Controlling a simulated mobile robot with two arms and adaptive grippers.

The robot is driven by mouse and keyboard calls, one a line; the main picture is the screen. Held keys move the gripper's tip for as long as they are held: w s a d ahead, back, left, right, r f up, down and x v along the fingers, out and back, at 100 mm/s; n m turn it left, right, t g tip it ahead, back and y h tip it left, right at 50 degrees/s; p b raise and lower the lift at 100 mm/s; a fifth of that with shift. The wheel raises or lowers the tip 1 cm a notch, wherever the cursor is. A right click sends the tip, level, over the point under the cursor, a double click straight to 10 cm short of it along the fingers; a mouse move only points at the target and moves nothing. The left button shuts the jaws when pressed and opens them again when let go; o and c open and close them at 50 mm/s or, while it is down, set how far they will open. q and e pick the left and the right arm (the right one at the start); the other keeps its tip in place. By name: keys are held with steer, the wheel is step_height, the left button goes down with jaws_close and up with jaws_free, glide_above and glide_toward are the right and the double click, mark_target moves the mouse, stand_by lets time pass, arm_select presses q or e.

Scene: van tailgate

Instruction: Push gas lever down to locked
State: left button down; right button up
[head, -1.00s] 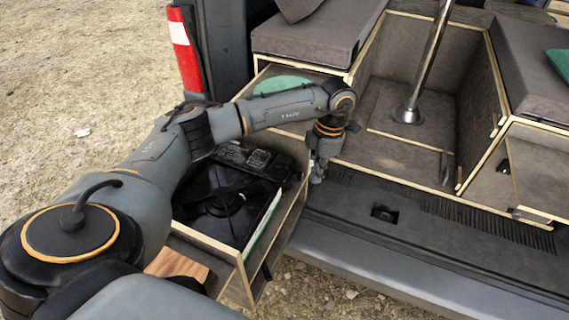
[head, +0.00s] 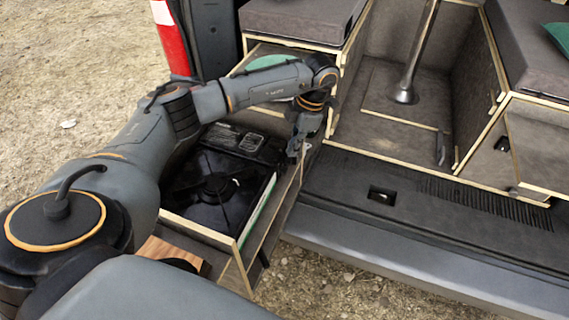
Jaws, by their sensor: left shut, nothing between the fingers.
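A black gas stove (head: 213,188) sits in a pulled-out wooden drawer (head: 245,262) at the van's rear. Its burner and pan support are in view, with a dark panel with labels (head: 240,142) at its back right side. My left gripper (head: 294,157) is shut and empty, pointing down at the right end of that panel, by the drawer's right wall. I cannot tell whether it touches the stove. The gas lever itself cannot be made out; it is too small or hidden by the gripper. My right gripper is not in view.
The van's dark sill (head: 440,225) runs to the right of the drawer. A metal table leg (head: 417,55) stands in the open footwell. Grey cushions (head: 300,18) lie on the benches. Gravel ground is open at left.

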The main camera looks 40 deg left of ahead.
mark_target(286, 168)
arm_select(q)
steer(key=b+x, duration=0.2)
steer(key=x, duration=0.3)
steer(key=shift+f, duration=0.25)
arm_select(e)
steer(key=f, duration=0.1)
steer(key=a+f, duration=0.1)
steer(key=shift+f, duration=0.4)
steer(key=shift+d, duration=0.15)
arm_select(q)
steer(key=shift+f+b, duration=0.25)
steer(key=shift+b, duration=0.1)
steer(key=shift+b+x, duration=0.75)
steer(key=shift+x, duration=0.1)
steer(key=shift+w+d, duration=0.1)
steer(key=shift+w, duration=0.05)
steer(key=shift+w+d+r, duration=0.3)
steer(key=shift+w+d, duration=0.2)
steer(key=shift+w, duration=0.1)
steer(key=shift+w+d+r, duration=0.3)
steer(key=shift+w+d, duration=0.2)
steer(key=shift+w, duration=0.1)
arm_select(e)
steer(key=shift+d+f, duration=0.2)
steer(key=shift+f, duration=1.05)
arm_select(q)
steer(key=shift+a+r, duration=0.1)
steer(key=shift+r, duration=0.05)
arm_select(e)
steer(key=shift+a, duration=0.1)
